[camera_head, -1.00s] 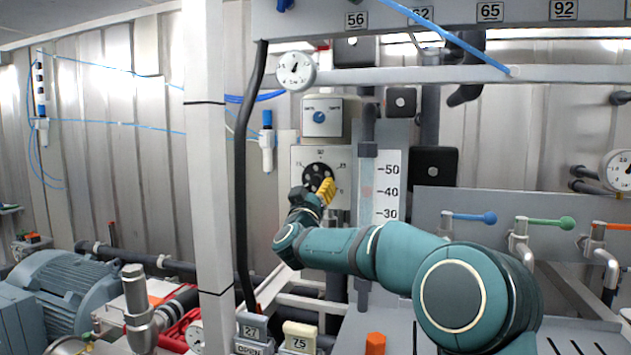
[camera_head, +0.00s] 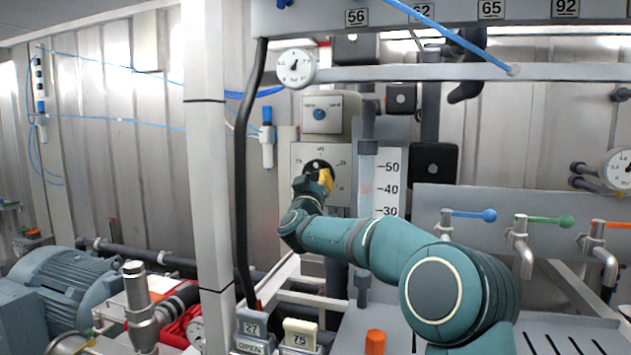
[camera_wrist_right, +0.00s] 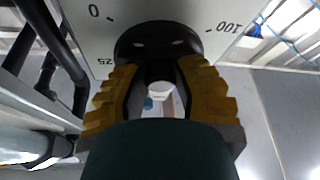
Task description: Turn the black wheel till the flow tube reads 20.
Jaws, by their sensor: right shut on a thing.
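The black wheel (camera_head: 319,166) sits on a pale panel with a printed dial, and its lower part is covered by my right gripper (camera_head: 325,180). In the wrist view the dark wheel (camera_wrist_right: 158,38) lies between the yellow fingers of that gripper (camera_wrist_right: 160,68), which are shut on its rim. The dial numbers 0, 25 and 100 show around it. The flow tube (camera_head: 367,168) stands right of the panel, with 50, 40 and 30 visible on its scale (camera_head: 389,175). A faint reddish mark shows in the tube near 40. My arm hides the lower scale. My left gripper is out of view.
A control box with a blue knob (camera_head: 319,114) is above the wheel panel. A white post (camera_head: 208,200) and a black hose (camera_head: 240,190) stand to the left. Valves with blue (camera_head: 487,215) and green (camera_head: 551,222) handles are at right.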

